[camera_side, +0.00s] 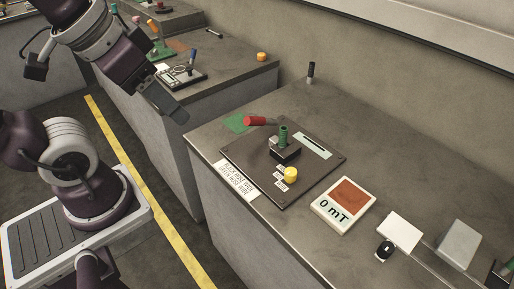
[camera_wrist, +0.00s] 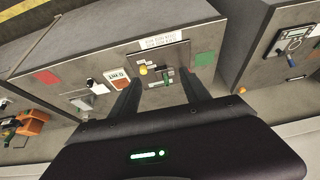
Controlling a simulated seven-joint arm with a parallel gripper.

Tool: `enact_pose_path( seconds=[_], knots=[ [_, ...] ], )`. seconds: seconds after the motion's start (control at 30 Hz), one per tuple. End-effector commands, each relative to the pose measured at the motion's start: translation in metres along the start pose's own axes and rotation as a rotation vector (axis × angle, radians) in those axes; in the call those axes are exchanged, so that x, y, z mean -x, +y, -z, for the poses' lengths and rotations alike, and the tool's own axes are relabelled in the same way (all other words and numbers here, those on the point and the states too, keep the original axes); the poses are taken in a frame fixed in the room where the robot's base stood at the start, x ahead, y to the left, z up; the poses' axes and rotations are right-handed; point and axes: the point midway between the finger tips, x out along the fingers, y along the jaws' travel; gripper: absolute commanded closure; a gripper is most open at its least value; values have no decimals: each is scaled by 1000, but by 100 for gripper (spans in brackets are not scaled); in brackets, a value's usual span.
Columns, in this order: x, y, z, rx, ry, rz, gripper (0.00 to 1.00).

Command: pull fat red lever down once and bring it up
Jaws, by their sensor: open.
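The fat red lever (camera_side: 262,121) sticks out to the left from the dark control panel (camera_side: 262,184) on the bench in the side view. A green ribbed lever (camera_side: 283,135) stands upright just right of it on a black block. My gripper (camera_side: 177,113) is in the air left of and above the panel, clear of the red lever. In the wrist view its two fingers (camera_wrist: 160,80) are apart, with the panel beyond them and nothing held. I cannot pick out the red lever surely in the wrist view; the right finger may cover it.
A yellow knob (camera_side: 291,174) sits on the panel's front part. A display reading 0 mT (camera_side: 343,205) and a white box (camera_side: 401,232) lie to the right. A green patch (camera_side: 238,124) lies behind the panel. Another bench with a device (camera_side: 181,75) stands at the back left.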

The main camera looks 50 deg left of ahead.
Motion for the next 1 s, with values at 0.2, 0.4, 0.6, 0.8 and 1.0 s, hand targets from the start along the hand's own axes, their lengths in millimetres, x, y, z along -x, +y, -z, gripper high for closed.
enact_pose_path(
  seconds=[0.2,0.4,0.6,0.8,1.0],
  knots=[
    [0,0,5,0,-19,-8,53],
    [-61,-23,97,-31,-193,38,53],
    [-182,-56,150,-88,-369,101,53],
    [-251,-72,153,-129,-452,131,53],
    [-282,-78,139,-132,-461,133,53]
  ],
)
